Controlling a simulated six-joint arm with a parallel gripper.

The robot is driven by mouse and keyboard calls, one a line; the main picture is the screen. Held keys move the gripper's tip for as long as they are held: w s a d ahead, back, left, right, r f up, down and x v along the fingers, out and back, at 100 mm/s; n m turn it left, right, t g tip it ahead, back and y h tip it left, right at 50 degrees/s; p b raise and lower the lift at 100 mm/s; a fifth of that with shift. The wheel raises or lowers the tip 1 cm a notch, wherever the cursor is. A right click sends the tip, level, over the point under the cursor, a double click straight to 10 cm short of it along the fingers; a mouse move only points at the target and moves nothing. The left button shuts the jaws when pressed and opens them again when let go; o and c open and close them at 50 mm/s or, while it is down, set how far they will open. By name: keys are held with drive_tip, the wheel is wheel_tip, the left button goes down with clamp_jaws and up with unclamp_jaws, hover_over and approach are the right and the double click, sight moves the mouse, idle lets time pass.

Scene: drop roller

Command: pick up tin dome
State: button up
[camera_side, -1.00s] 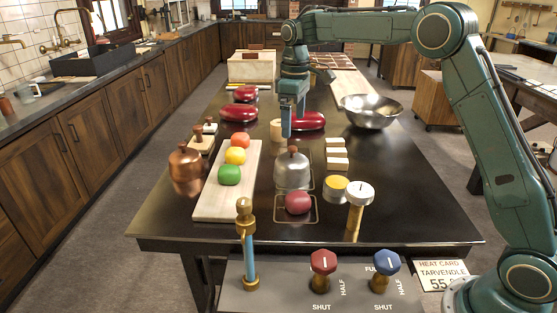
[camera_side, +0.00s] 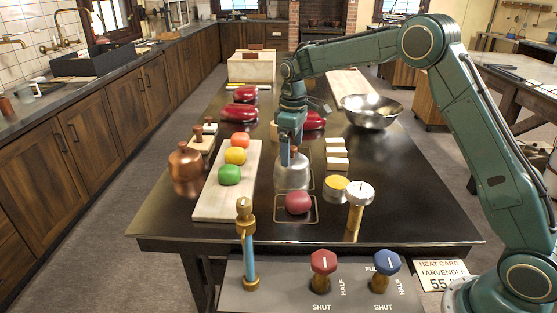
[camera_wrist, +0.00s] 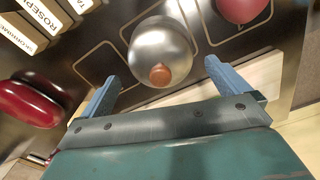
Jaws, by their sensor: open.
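The tin dome (camera_side: 291,176) is a silvery cover with a brown knob on top, standing on the dark table in the middle of the side view. In the wrist view the dome (camera_wrist: 160,45) shows from above with its round knob (camera_wrist: 160,75) toward me. In the wrist view my gripper (camera_wrist: 163,78) is open, one blue finger at each side of the knob.
A dark red ball (camera_side: 298,202) sits just in front of the dome. A pale board (camera_side: 210,206) with green, yellow and orange balls lies to the left, beside a copper pot (camera_side: 186,170). White blocks (camera_side: 337,152), a yellow-topped tin (camera_side: 335,188) and a metal bowl (camera_side: 371,120) stand right.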

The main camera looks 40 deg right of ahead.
sight(292, 157)
drive_tip(key=shift+f, duration=0.4)
drive_tip(key=shift+f, duration=2.55)
drive_tip(key=c, duration=0.9)
